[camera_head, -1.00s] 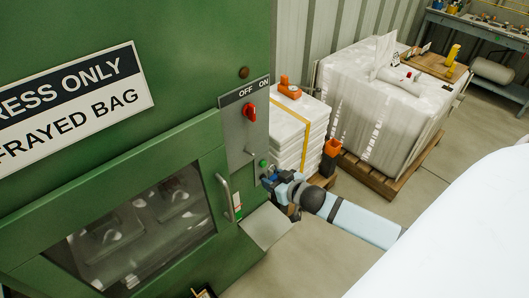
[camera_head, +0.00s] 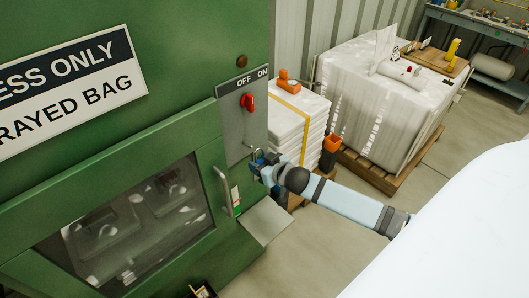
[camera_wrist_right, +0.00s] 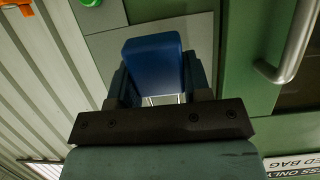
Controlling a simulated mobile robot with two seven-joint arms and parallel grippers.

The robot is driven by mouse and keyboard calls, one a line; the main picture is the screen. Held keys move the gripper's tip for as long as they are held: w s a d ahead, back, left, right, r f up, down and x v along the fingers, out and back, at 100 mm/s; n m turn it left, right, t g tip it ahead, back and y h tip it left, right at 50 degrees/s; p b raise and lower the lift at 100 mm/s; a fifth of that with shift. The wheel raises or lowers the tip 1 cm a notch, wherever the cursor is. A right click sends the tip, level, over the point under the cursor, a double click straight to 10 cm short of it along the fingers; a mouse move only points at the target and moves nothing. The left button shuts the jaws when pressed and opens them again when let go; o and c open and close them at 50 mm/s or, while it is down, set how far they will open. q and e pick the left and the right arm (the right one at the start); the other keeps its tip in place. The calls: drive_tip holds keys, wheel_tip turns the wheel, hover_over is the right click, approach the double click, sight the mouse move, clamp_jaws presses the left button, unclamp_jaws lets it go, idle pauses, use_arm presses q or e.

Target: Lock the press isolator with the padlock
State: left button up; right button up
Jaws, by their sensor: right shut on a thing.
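The press isolator is a grey panel (camera_head: 232,124) on the green press, marked OFF and ON, with a red rotary switch (camera_head: 247,102). My right gripper (camera_head: 261,167) is shut on the blue padlock (camera_head: 257,156), just below the switch at the panel's lower part. In the right wrist view the padlock's blue body (camera_wrist_right: 152,70) sits between the two dark fingers (camera_wrist_right: 155,88), in front of the grey panel. The shackle is small in the head view, and I cannot tell whether it touches or passes through the isolator. My left gripper is not in view.
A door handle (camera_head: 223,191) stands out left of my right gripper, beside the press window (camera_head: 130,222). A sloped grey plate (camera_head: 265,221) juts out below. A white stack (camera_head: 300,115) and a wrapped bale (camera_head: 365,100) on a pallet stand behind. Floor is open at lower middle.

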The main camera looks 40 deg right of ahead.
sight(243, 154)
drive_tip(key=shift+r+b+x, duration=0.2)
drive_tip(key=shift+b+x, duration=0.35)
drive_tip(key=shift+x, duration=0.8)
drive_tip(key=shift+r+b+x, duration=0.2)
drive_tip(key=shift+b+x, duration=0.3)
drive_tip(key=shift+x, duration=0.85)
drive_tip(key=shift+w, duration=0.15)
drive_tip(key=shift+f, duration=0.1)
drive_tip(key=o, duration=1)
drive_tip(key=b+v, duration=0.1)
drive_tip(key=v, duration=1.2)
drive_tip(key=shift+s, duration=0.35)
drive_tip(key=shift+a, duration=0.1)
